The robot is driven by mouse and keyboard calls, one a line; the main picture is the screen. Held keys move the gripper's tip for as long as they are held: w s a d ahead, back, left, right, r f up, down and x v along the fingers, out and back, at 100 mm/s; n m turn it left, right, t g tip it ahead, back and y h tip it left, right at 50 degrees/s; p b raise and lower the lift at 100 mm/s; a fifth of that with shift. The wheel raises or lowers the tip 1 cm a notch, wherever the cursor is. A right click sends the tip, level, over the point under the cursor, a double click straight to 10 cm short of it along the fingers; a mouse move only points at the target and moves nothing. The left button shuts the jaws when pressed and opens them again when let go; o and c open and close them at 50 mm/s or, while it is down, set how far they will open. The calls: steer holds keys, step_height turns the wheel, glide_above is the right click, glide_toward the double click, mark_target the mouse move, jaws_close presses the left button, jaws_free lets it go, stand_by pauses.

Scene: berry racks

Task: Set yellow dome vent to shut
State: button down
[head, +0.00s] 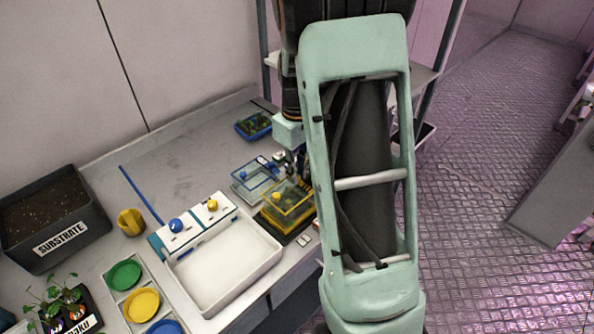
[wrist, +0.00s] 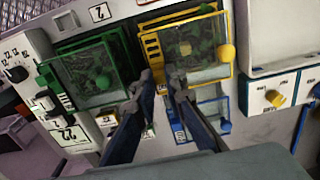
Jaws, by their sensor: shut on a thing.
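The yellow dome (wrist: 208,73) is a clear box with a yellow frame, dark green plants inside and a round yellow knob. Its slatted yellow vent (wrist: 151,45) is at its left end in the wrist view. In the head view the yellow dome (head: 289,205) stands on the bench, partly behind my arm. My gripper (wrist: 161,82) has its fingertips at the vent's lower end, shut on a small part there. The fingertips mostly hide that part, and how far the vent is open is not clear.
A green dome (wrist: 90,75) stands to the left and a blue dome (wrist: 212,110) below in the wrist view. A white tray (head: 190,290), a blue-and-white knob box (head: 193,228) and a substrate bin (head: 90,195) occupy the bench. Bare bench lies at the back.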

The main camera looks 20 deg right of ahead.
steer(key=shift+s, duration=0.1)
steer(key=shift+s+d+b, duration=0.3)
steer(key=shift+s+d, duration=0.1)
steer(key=shift+s, duration=0.45)
steer(key=shift+s+d+b, duration=0.25)
steer(key=shift+s+d, duration=0.1)
steer(key=shift+s, duration=0.5)
steer(key=c, duration=2)
jaws_free()
steer(key=shift+o, duration=0.2)
steer(key=shift+r, duration=0.1)
step_height(320, 180, up, 12)
